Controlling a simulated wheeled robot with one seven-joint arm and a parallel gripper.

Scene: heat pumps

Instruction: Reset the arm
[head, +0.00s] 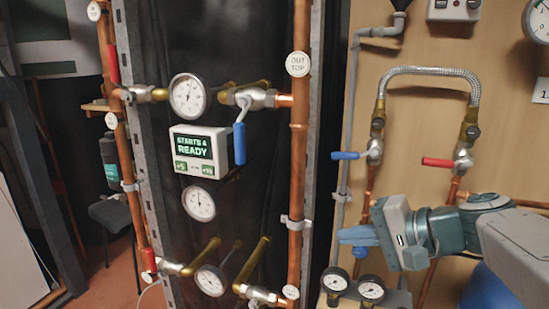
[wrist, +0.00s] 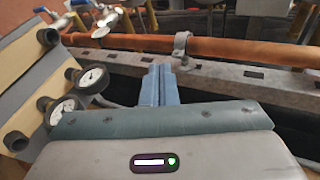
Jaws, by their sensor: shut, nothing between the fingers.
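My gripper (head: 357,236) is at the right of the head view, in front of the wooden panel, pointing left toward the copper pipe. Its blue fingers are together and hold nothing. In the wrist view, the closed fingers (wrist: 160,85) point at a grey perforated rail (wrist: 225,85) and the horizontal-looking copper pipe behind it. My arm reaches in from the right edge of the head view.
A copper pipe (head: 299,150) with a blue-handled valve (head: 239,142) stands left of my gripper. A display box (head: 199,152) reads "STARTS 4 READY". Two small gauges (head: 371,289) sit just below my gripper. Blue (head: 345,155) and red (head: 438,162) valve handles are above it.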

